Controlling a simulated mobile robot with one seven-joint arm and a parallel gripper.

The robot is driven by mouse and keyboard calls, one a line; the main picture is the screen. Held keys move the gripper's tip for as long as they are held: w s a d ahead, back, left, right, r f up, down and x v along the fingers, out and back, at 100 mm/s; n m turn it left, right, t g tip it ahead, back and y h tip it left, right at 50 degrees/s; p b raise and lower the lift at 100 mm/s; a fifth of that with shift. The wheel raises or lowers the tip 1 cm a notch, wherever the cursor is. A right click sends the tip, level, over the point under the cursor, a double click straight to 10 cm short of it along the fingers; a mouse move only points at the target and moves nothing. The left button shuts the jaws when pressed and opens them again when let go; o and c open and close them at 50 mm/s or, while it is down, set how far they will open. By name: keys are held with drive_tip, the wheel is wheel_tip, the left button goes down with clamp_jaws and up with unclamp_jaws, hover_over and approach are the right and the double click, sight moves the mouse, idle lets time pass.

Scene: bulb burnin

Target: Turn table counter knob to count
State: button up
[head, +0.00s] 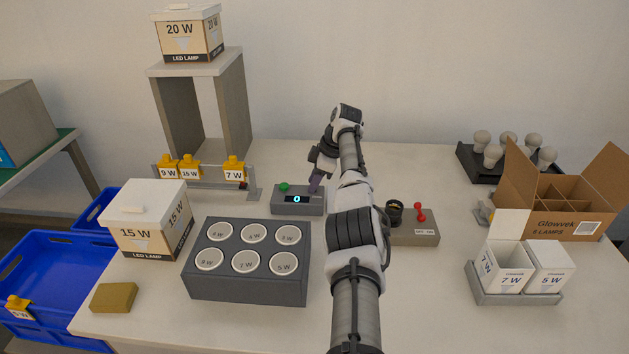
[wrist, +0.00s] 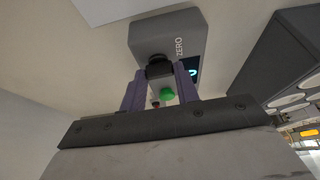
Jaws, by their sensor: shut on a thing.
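The table counter (head: 312,207) is a grey box on the table, with a lit display (head: 297,199) reading 0 and a green button (head: 284,187) on its left. In the wrist view its black knob (wrist: 159,67) sits between my purple fingers, beside the word ZERO (wrist: 180,46) on the casing. The green button (wrist: 167,94) also shows between the fingers. My gripper (head: 316,185) comes down on the counter's right part and is shut on the knob. In the head view the knob is hidden by the fingers.
A dark block with several round sockets (head: 197,280) stands in front of the counter. A grey box with a red lever (head: 420,214) is to the right. A rail with yellow tags (head: 206,184) is behind left; a carton (head: 562,227) stands far right.

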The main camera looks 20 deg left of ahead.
drive_tip(key=o, duration=1)
drive_tip(key=p+v, duration=0.7)
drive_tip(key=v, duration=0.7)
drive_tip(key=shift+s+a, duration=0.1)
drive_tip(key=shift+s, duration=0.05)
drive_tip(key=shift+f, duration=0.15)
